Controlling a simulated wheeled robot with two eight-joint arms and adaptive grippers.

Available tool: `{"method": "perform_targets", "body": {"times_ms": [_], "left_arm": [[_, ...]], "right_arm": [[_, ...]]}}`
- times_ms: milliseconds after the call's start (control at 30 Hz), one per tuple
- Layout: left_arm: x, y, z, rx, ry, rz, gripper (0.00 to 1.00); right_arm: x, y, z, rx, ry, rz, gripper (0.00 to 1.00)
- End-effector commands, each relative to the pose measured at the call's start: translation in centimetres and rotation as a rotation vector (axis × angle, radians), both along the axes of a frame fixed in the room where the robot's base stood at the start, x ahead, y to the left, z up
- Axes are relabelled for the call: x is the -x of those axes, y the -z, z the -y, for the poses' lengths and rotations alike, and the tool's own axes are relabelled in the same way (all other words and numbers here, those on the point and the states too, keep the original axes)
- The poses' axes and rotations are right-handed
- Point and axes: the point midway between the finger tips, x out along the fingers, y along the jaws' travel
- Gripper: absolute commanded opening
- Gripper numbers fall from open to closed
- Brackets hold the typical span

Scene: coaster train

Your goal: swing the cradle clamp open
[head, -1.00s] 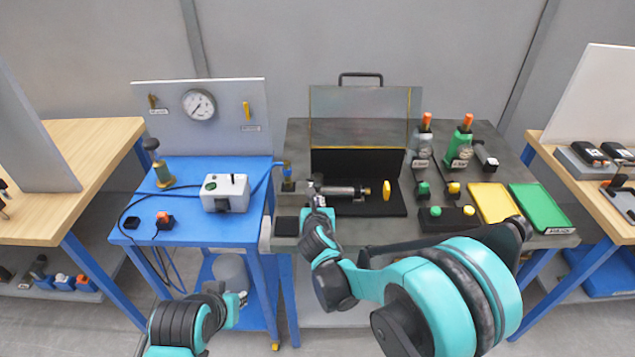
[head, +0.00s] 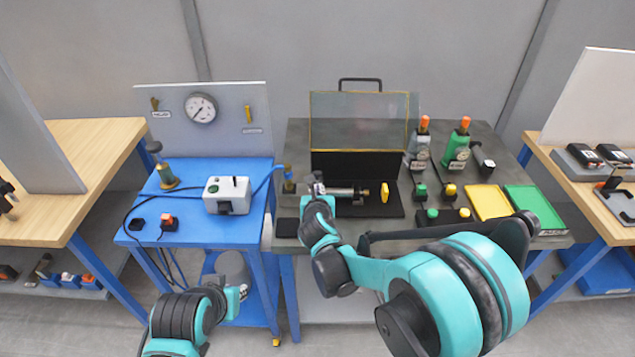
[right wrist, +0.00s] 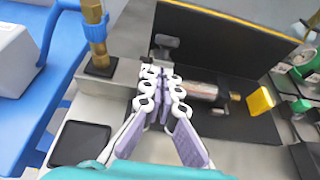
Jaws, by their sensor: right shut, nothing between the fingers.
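The cradle stands at the front of a black-backed station on the grey bench, with a silver cylinder (head: 343,192) lying across it; the cylinder also shows in the right wrist view (right wrist: 208,92). A yellow piece (head: 385,192) stands upright at the cylinder's right end. A small dark grey block (right wrist: 167,42), possibly part of the clamp, shows just beyond my fingers. My right gripper (head: 318,188) is shut and empty at the cylinder's left end; its fingers hide part of the cradle and clamp there. My left gripper (head: 240,293) is low at the front, its fingers too small to judge.
A clear, yellow-edged guard (head: 360,121) stands above the black back panel. A brass fitting with a blue hose (right wrist: 96,40) is left of my right gripper. A blue table (head: 190,233) stands left.

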Motion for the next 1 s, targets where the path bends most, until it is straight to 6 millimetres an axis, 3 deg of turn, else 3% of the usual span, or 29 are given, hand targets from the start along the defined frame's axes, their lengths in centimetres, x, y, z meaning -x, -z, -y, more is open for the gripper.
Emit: {"method": "perform_targets", "body": {"times_ms": [567, 1000], "left_arm": [[0.0, -0.6, 0.0, 0.000, 0.000, 0.000, 0.19], [0.0, -1.4, 0.0, 0.000, 0.000, 0.000, 0.19]], "right_arm": [[-0.3, -0.8, 0.0, 0.000, 0.000, 0.000, 0.00], [-2.0, -2.0, 0.0, 0.001, 0.001, 0.000, 0.00]]}}
